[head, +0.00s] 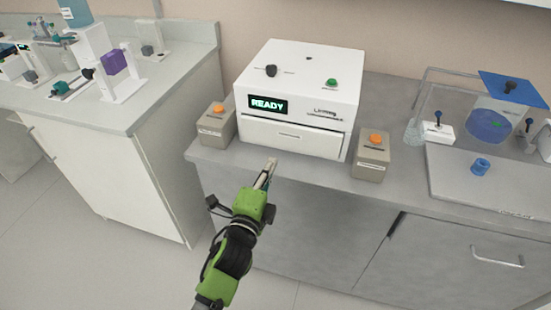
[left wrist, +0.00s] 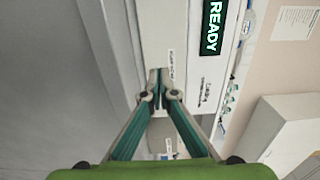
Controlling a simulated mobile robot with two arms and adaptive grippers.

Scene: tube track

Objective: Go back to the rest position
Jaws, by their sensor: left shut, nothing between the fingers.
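My left gripper (head: 269,168) shows in the head view at the front edge of the grey bench, just in front of a white machine (head: 300,85) with a READY display. It is shut and empty. The left wrist view also shows the left gripper (left wrist: 159,75), its fingertips together in front of the machine's front face (left wrist: 178,45). I cannot tell whether the fingertips touch the machine. The machine's front drawer panel (head: 290,138) looks closed. My right gripper is in neither view.
Two grey boxes with orange buttons stand left (head: 217,123) and right (head: 371,157) of the machine. At the right are a grey tray (head: 470,185), a blue cylinder (head: 480,166) and a blue-lidded container (head: 500,110). Another bench (head: 110,112) with lab equipment stands at the left. The floor is clear.

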